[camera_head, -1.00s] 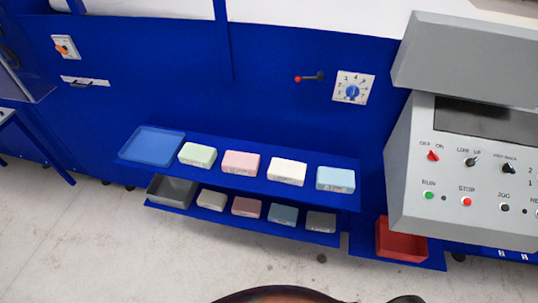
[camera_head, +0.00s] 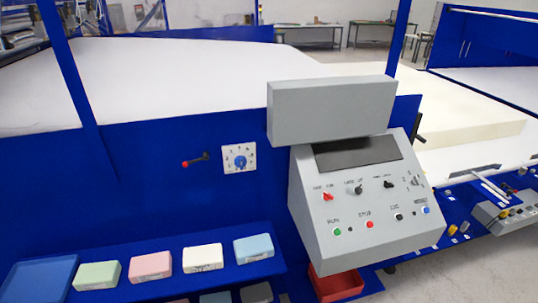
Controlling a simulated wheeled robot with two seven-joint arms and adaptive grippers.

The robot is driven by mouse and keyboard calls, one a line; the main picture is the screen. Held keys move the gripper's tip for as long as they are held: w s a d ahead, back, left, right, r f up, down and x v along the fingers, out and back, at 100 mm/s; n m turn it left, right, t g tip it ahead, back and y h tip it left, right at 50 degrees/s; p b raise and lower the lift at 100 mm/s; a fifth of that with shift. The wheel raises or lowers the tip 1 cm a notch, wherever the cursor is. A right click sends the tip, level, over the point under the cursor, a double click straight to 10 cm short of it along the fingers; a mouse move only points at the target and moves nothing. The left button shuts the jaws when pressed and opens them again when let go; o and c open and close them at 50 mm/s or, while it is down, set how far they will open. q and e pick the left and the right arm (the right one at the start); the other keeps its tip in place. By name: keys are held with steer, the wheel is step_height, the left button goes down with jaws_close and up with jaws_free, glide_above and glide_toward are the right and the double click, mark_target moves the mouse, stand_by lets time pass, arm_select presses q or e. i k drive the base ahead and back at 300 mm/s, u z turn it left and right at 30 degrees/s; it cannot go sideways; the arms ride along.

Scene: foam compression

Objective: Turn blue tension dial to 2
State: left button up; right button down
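The blue tension dial (camera_head: 240,162) sits on a white square plate with markings around it, on the blue machine panel (camera_head: 140,150). The markings are too small to read, and I cannot tell which one the dial points at. Neither of my grippers shows in the head view.
A red-tipped lever (camera_head: 195,160) is left of the dial. A grey control console (camera_head: 355,205) stands right of it and juts forward. Below are a blue shelf (camera_head: 150,292) with several foam blocks, a blue tray (camera_head: 38,279) and a red bin (camera_head: 337,284).

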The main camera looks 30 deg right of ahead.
mark_target(240, 160)
steer(key=z, duration=0.9)
